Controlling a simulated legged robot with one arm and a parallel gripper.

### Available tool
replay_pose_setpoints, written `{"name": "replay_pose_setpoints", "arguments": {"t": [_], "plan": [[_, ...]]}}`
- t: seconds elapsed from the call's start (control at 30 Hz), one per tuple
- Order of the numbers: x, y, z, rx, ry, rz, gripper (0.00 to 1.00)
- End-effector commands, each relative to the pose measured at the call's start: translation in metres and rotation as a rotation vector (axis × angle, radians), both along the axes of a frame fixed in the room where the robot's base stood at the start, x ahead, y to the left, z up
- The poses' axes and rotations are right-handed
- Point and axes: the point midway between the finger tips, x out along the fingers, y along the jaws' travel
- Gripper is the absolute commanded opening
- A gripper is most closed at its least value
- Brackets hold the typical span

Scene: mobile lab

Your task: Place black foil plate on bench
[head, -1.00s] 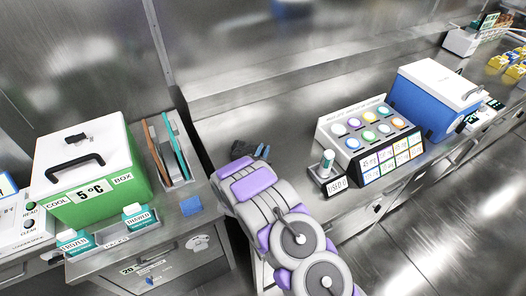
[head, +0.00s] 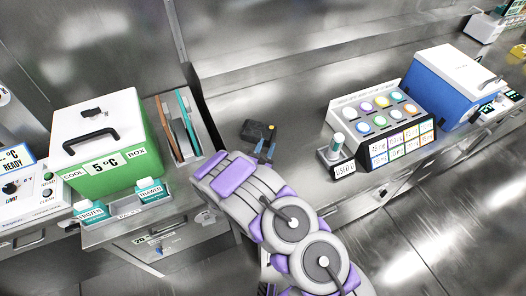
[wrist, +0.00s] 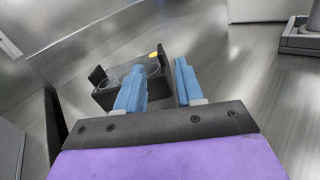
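My gripper (head: 266,149) reaches over the bench (head: 225,113) in the middle of the head view. In the wrist view its two blue fingers (wrist: 160,85) stand apart with nothing between them. Just beyond the fingertips is a dark block (head: 257,131) on the bench. In the wrist view this block (wrist: 108,94) shows round recesses, raised ends and a yellow dot; the left finger covers part of it. I cannot make out a black foil plate with certainty. A rack (head: 197,143) at the left holds upright plates, one brown, one teal, with a dark strip between.
A green cool box (head: 105,152) stands left of the rack, with two teal-labelled holders in front. A panel of coloured buttons (head: 375,105) and a blue box (head: 428,105) stand at the right. Bare bench lies between the dark block and the panel.

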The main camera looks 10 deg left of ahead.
Motion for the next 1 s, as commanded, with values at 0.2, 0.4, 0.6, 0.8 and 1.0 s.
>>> {"name": "replay_pose_setpoints", "arguments": {"t": [0.2,0.4,0.6,0.8,1.0], "plan": [[-0.026,0.005,0.0,0.001,0.001,0.001,0.37],[-0.032,0.006,0.0,0.002,0.001,-0.001,0.37],[-0.03,0.001,0.004,0.004,-0.005,-0.015,0.37],[-0.015,-0.058,0.061,0.046,-0.07,-0.203,0.37],[-0.024,-0.166,0.149,0.147,-0.169,-0.547,0.37]]}}
